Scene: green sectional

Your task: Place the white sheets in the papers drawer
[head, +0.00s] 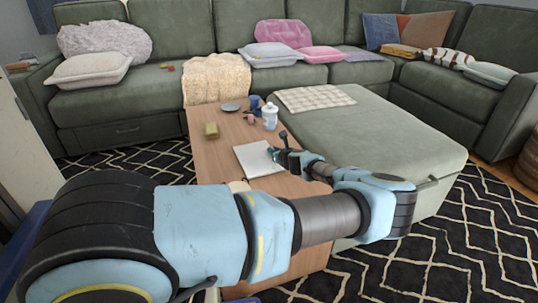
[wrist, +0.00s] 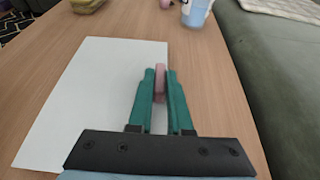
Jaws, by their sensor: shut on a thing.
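White sheets (head: 258,159) lie flat on the wooden table, and in the wrist view they fill the left and centre (wrist: 85,100). My gripper (head: 279,153) is over their right part in the head view. In the wrist view my gripper (wrist: 160,78) has its two teal fingers close together on a small pink thing (wrist: 160,84), held above the sheets' right edge. I cannot tell whether the fingers touch the paper. No drawer marked for papers can be made out.
The wooden table (head: 205,165) also bears a yellowish block (head: 211,130), a grey plate (head: 231,107), a white-and-blue bottle (head: 270,117) and a blue cup (head: 255,103). A green ottoman (head: 385,135) stands close along the table's right side. A green sectional (head: 180,40) lies behind.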

